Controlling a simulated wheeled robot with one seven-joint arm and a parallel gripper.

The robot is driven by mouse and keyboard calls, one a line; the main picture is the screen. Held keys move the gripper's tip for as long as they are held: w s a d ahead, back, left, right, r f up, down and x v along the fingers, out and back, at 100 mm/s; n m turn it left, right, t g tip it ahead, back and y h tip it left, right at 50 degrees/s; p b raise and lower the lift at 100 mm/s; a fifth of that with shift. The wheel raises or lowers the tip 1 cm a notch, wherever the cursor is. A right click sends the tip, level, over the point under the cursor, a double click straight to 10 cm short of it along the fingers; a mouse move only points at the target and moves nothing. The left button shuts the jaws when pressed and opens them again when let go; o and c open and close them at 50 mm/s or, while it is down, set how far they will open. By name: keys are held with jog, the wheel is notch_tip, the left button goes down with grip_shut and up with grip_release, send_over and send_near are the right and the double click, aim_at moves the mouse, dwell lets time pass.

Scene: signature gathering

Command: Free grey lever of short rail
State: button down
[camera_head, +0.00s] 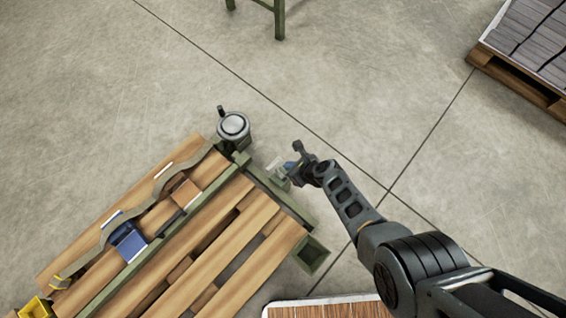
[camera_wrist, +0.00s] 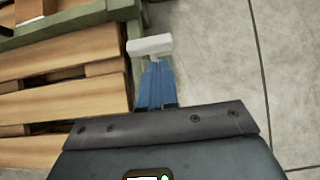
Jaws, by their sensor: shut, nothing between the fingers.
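The light grey lever (camera_wrist: 150,46) shows in the wrist view as a short crossbar on a stem, just beyond my fingertips at the edge of the green frame. In the head view the lever (camera_head: 274,163) is small and pale at the outer side of the short green rail (camera_head: 290,203). My gripper (camera_head: 289,166) is right beside it, partly over that spot. In the wrist view the blue fingers of my gripper (camera_wrist: 156,70) are together and empty, with the tips at the lever's stem. Whether they touch it I cannot tell.
A slatted wooden bench (camera_head: 215,255) with a green frame lies at lower left. A round grey device with a handle (camera_head: 233,126) sits at its corner.

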notch_tip(320, 180, up, 9)
jog(key=s+d+p, duration=0.2)
jog(key=p, duration=0.6)
jog(key=shift+d, duration=0.1)
